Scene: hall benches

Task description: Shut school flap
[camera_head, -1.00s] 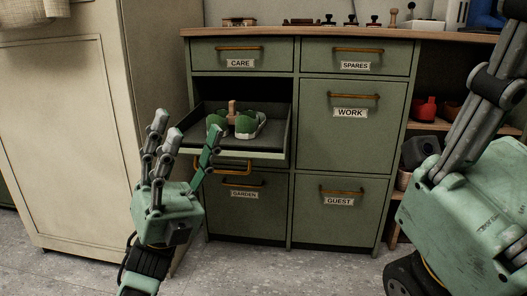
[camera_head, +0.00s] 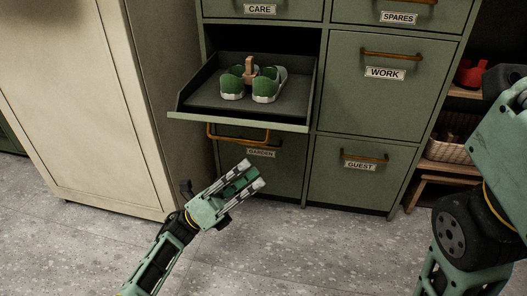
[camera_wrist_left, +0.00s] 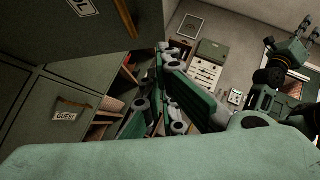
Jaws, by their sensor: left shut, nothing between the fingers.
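The open flap (camera_head: 240,122) is tipped outward from the dark green cabinet, below the drawer marked CARE. A pair of green and white shoes (camera_head: 252,84) with a wooden piece between them rests on its inner tray. An orange handle (camera_head: 238,133) hangs under its front edge. In the left wrist view a label (camera_wrist_left: 81,7) ending in "OL" shows on a green panel. My left gripper (camera_head: 251,174) is shut and empty, below and in front of the flap, apart from it. My right arm shows at the right edge; its gripper is out of view.
The GARDEN flap (camera_head: 262,170), WORK flap (camera_head: 384,95) and GUEST flap (camera_head: 362,172) are closed. A tall cream cabinet (camera_head: 90,110) stands close on the left. Open shelves with a basket (camera_head: 452,136) are on the right. The floor in front is clear.

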